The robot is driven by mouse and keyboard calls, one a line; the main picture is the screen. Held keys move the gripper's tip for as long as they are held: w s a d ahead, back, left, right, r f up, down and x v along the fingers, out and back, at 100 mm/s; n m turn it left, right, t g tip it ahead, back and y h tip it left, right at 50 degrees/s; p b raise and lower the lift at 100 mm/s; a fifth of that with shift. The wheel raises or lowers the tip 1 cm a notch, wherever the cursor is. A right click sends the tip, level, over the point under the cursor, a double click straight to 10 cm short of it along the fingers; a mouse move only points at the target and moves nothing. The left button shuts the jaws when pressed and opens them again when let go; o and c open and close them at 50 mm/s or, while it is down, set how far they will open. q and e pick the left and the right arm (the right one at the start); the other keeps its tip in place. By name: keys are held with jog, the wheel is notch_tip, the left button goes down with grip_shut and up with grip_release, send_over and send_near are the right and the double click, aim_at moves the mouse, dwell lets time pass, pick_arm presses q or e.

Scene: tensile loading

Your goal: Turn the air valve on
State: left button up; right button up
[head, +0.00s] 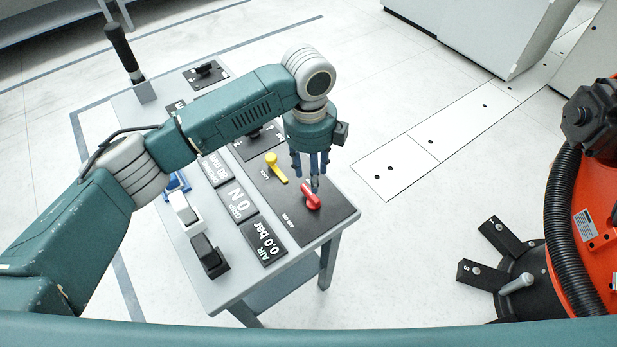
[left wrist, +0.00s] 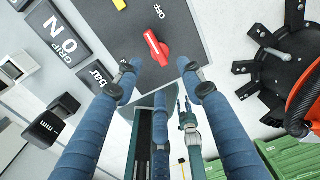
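The air valve is a red handle (head: 312,197) on a dark panel (head: 335,212) at the near right end of the console, beside an "AIR ON" label. In the left wrist view the red handle (left wrist: 157,47) lies slanted, with an "OFF" label close by. The air display (head: 265,241) reads 0.0 bar. My left gripper (head: 314,178) points down just above the handle, its blue fingers spread. In the left wrist view the open fingers (left wrist: 158,78) straddle the handle's line with nothing between them; I cannot tell whether one touches it.
A yellow lever (head: 275,167) stands beside the red handle. Rocker switches (head: 208,254) and more displays (head: 238,204) line the console. A black upright lever (head: 124,52) is at its far end. An orange machine (head: 572,238) with a black hose stands right; floor between is clear.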

pick_arm(q)
jog(key=r, duration=0.1)
send_over(308, 194)
jog(key=shift+m, duration=0.3)
notch_tip(308, 194, down, 4)
jog(key=shift+f+p, duration=0.1)
jog(key=shift+p, duration=0.35)
notch_tip(308, 194, down, 5)
jog(key=shift+f+p, duration=0.1)
jog(key=shift+p, duration=0.2)
jog(key=shift+f, duration=0.45)
pick_arm(e)
jog(key=shift+s+a+r, duration=0.1)
jog(key=shift+s+r, duration=0.3)
jog(key=shift+r, duration=0.4)
pick_arm(q)
grip_shut()
